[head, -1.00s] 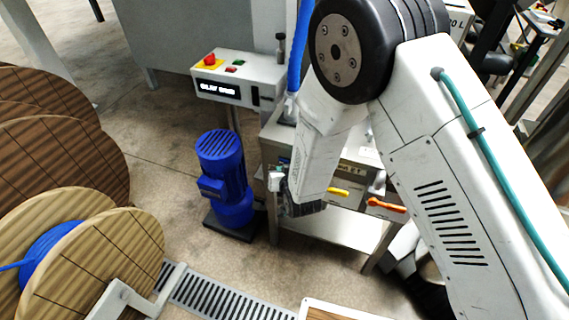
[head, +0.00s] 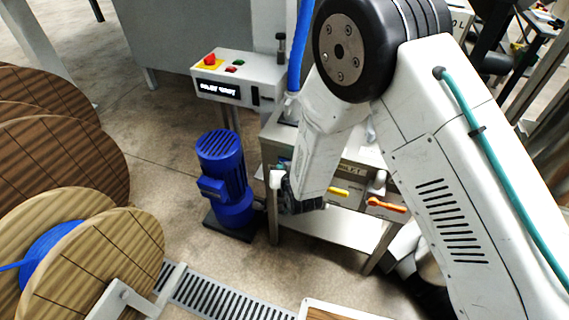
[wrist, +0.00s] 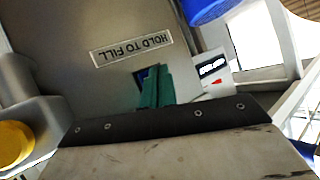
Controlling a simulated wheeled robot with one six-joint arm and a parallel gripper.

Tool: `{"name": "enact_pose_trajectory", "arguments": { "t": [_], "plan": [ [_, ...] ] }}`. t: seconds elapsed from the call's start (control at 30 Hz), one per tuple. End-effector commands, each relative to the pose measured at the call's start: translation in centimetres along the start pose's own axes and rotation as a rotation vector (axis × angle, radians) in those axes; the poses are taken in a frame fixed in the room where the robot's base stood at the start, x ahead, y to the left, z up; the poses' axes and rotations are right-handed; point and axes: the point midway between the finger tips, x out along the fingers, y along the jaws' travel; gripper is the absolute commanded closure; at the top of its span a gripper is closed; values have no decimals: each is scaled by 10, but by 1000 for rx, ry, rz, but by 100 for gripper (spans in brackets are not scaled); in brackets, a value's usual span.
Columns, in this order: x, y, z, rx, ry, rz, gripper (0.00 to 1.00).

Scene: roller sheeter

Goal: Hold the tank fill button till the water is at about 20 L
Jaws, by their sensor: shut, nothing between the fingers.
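The grey panel in the wrist view carries a white "HOLD TO FILL" label (wrist: 131,50), which appears upside down. The fill button (wrist: 143,77) is a small dark blue patch just below the label, mostly hidden behind my fingers. My gripper (wrist: 157,76) shows two green fingers shut together, with their tips over the button. I cannot tell whether they press it. In the head view my wrist hides most of the gripper at the front of the steel stand (head: 330,218). I cannot make out the water level in either view.
A blue motor (head: 224,175) stands left of the stand. Above it is a control box (head: 240,75) with a lit display and a red button. Yellow (head: 339,191) and orange (head: 388,204) handles are right of my wrist. Wooden cable reels (head: 90,250) fill the left side.

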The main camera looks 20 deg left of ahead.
Motion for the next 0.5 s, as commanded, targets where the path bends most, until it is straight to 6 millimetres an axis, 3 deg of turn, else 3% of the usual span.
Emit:
{"name": "enact_pose_trajectory", "arguments": {
  "t": [0.5],
  "plan": [
    [4, 4, -3, 0, 0, 1, 100]
  ]
}}
